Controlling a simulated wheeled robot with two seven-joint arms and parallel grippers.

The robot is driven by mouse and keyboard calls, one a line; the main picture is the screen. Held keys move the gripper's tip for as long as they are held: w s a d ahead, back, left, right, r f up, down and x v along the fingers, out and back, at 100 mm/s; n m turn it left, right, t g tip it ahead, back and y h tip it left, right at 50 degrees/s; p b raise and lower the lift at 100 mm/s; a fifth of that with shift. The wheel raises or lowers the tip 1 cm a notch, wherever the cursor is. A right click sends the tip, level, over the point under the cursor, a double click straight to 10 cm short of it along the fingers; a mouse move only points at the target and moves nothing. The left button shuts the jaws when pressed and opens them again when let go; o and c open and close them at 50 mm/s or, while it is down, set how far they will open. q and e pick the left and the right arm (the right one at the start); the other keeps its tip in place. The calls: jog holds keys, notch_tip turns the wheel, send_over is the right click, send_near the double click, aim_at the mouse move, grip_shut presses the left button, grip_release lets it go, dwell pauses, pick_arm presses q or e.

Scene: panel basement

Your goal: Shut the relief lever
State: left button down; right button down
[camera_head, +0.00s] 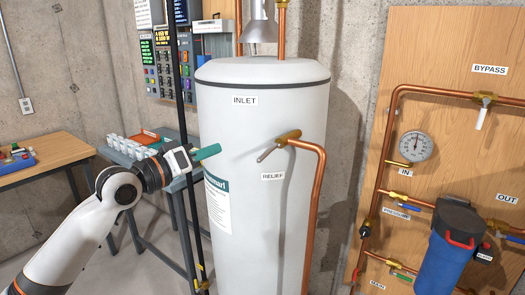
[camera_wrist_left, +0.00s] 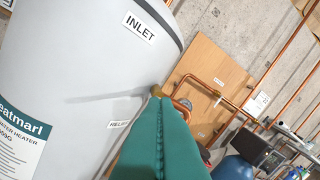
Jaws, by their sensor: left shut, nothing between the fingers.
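The relief lever (camera_head: 268,153) is a short pale metal handle on a brass valve (camera_head: 289,136) at the right front of the white water heater (camera_head: 250,110). It points out and down to the left, above the RELIEF label (camera_head: 272,176). My left gripper (camera_head: 212,151), with teal fingers, is shut and empty, left of the lever and apart from it in the head view. In the left wrist view the shut fingers (camera_wrist_left: 160,115) cover part of the scene just below the brass valve (camera_wrist_left: 156,90); the lever is not clear there. My right gripper is not in view.
A copper pipe (camera_head: 318,200) runs down from the valve. A wooden panel (camera_head: 400,60) with pipes, a gauge (camera_head: 415,146) and a blue filter (camera_head: 446,255) stands at right. A dark vertical pole (camera_head: 176,75) and a grey bench (camera_head: 125,150) are at left.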

aim_at(268, 153)
pick_arm(q)
jog(key=shift+s+a, duration=0.15)
jog(key=w+d+f+p, duration=0.3)
jog(key=w+d+p, duration=0.2)
jog(key=d, duration=0.4)
jog(key=shift+w+d, duration=0.15)
jog(key=shift+w, duration=0.7)
